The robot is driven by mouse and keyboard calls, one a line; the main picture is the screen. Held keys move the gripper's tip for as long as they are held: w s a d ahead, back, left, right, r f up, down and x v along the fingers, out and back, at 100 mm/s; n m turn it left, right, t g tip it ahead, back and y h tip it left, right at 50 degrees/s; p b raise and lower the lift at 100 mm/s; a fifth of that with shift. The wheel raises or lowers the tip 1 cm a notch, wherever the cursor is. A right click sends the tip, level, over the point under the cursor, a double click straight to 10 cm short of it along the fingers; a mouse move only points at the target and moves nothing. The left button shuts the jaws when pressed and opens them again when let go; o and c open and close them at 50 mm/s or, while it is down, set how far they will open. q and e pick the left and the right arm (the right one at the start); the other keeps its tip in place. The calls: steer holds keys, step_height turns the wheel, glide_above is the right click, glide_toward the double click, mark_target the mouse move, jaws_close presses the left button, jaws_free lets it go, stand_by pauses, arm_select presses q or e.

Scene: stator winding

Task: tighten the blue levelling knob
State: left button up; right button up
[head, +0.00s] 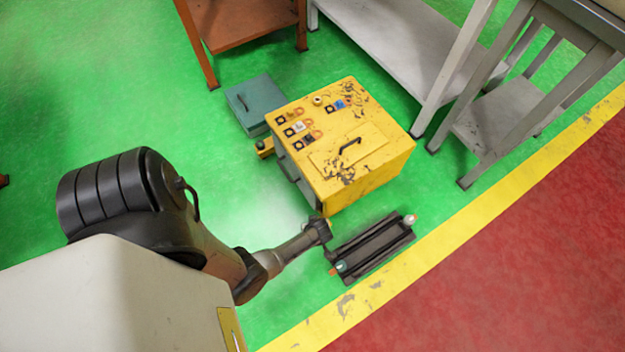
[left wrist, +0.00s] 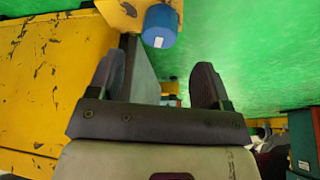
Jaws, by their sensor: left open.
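The blue levelling knob (left wrist: 160,26) shows at the top of the left wrist view, below a yellow bracket (left wrist: 125,10). My left gripper (left wrist: 159,65) is open, with a dark finger on each side and nothing held. The knob is beyond the fingertips and apart from them, above the gap in the picture. In the head view my left arm reaches from the left to the near corner of the yellow cabinet (head: 375,178). I cannot make out its fingers or the blue knob there. The cabinet also fills the left of the wrist view (left wrist: 45,85).
A dark slatted object (head: 372,246) lies right of my arm's end. A teal box (head: 252,103) stands behind the cabinet's left side. Grey tables (head: 400,45) stand at the back right, an orange stand (head: 245,22) at the back. Green floor is clear at left.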

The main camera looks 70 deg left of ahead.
arm_select(q)
steer(key=b+x, duration=0.2)
steer(key=x, duration=0.1)
steer(key=shift+f+b, duration=0.3)
steer(key=shift+f, duration=0.15)
steer(key=shift+b+x, duration=0.75)
steer(key=shift+x, duration=0.15)
steer(key=shift+w, duration=0.1)
steer(key=shift+c, duration=0.3)
steer(key=c, duration=0.9)
